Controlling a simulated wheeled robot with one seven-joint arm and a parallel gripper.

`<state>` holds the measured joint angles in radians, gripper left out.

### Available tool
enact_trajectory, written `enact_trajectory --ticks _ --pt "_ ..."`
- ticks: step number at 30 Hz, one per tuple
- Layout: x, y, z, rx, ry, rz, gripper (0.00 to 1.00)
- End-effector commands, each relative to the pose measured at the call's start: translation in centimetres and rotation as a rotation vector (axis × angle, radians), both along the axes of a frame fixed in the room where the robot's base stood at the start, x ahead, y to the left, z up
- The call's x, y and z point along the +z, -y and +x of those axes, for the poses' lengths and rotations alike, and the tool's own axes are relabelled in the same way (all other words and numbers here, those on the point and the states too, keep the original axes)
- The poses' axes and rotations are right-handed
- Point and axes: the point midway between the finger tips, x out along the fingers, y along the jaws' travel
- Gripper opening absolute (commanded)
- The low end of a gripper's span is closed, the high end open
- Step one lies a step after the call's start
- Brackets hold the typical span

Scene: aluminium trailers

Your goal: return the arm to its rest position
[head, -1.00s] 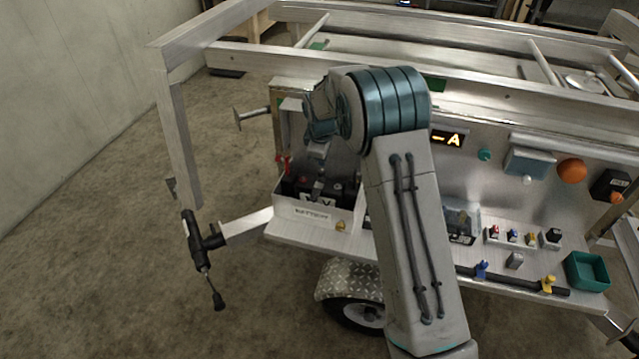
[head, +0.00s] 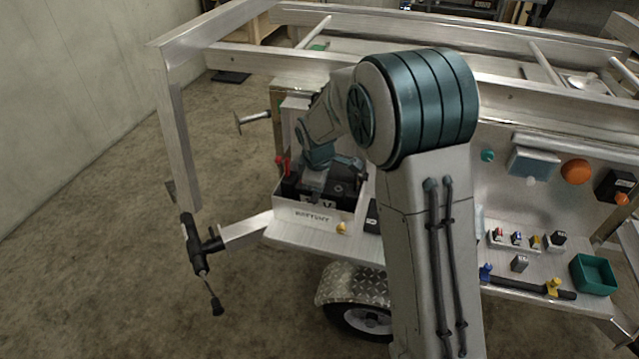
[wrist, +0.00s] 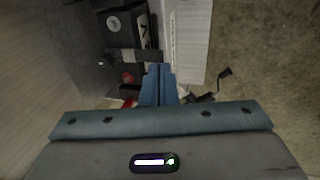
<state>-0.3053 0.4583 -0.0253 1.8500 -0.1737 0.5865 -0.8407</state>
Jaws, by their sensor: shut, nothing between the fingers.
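My gripper (wrist: 158,88) shows in the wrist view as two blue fingers pressed together, with nothing between them. They are above the open white battery box (head: 312,217), over or beside the black battery (wrist: 127,30); the height gap is hard to judge. In the head view my arm rises in front of the trailer, bends at a large teal joint and reaches down to the left towards the box. The fingertips are hard to make out there.
The box stands on the aluminium trailer's shelf (head: 320,237). Red clamps (head: 283,166) are at its left edge. A jack with a crank (head: 195,243) is left of it. A green bin (head: 593,274) and small coloured parts are to the right. Trailer rails (head: 350,62) run behind my arm.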

Motion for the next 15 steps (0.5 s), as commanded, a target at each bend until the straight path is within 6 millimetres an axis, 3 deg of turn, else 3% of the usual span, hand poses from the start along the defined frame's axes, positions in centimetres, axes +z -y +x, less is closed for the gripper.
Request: enact_trajectory --ticks 9,15 --pt "0.0 0.0 0.0 0.000 0.000 0.000 0.00" --pt "3.6 2.6 -2.8 -0.155 0.007 0.044 0.00"
